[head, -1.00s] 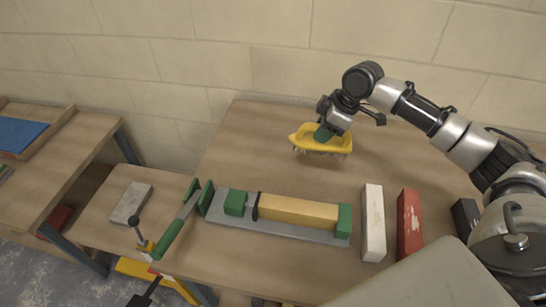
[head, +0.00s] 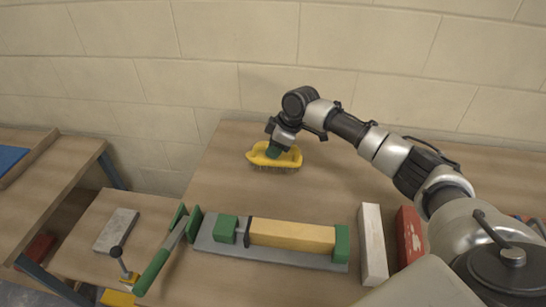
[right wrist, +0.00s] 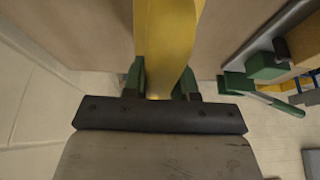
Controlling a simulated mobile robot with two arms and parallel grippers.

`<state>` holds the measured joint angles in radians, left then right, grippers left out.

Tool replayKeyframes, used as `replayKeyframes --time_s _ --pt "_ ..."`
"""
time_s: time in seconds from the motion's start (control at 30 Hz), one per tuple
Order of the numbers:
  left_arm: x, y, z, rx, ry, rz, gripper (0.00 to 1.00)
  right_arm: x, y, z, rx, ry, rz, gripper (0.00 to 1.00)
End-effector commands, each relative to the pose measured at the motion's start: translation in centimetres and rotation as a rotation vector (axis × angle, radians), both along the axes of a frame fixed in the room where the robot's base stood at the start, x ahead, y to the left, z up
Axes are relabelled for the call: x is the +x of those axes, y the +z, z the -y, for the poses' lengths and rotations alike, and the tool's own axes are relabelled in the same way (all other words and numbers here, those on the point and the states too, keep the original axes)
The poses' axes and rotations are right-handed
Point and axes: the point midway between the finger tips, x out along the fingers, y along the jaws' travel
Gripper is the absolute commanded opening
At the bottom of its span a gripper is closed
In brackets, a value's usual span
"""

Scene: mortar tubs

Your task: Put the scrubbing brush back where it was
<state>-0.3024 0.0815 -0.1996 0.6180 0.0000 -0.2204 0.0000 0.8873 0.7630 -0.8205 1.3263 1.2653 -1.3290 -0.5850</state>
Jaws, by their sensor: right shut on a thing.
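The scrubbing brush (head: 262,159) is yellow with bristles underneath. It is at the back left of the bench, close to the block wall, bristles down. My right gripper (head: 274,152) is shut on it from above. In the right wrist view the yellow brush (right wrist: 165,40) lies between the two green fingers of my right gripper (right wrist: 160,80). I cannot tell whether the bristles touch the bench top. My left gripper is not in view.
In front of the brush lies a grey-based fixture with a yellow bar (head: 290,234) between green blocks. A white block (head: 372,245) and a red block (head: 411,238) lie to its right.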

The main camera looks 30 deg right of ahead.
Motion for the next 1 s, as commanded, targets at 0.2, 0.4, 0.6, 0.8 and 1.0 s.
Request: replayKeyframes --time_s 0.2,0.4,0.6,0.8,1.0 --pt "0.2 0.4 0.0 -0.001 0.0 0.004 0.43 0.4 -2.0 -0.3 -0.002 0.0 -0.003 0.05" --pt "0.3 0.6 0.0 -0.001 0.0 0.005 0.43 0.4 -4.2 -0.2 -0.001 0.0 0.0 0.05" --pt "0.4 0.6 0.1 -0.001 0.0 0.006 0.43 0.4 -4.3 -0.2 -0.001 0.001 0.001 0.05" --pt "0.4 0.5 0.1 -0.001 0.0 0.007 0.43 0.4 -4.7 -0.2 -0.002 0.001 0.0 0.3" --pt "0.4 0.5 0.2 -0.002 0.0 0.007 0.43 0.4 -4.6 -0.2 -0.002 0.001 0.0 0.53"
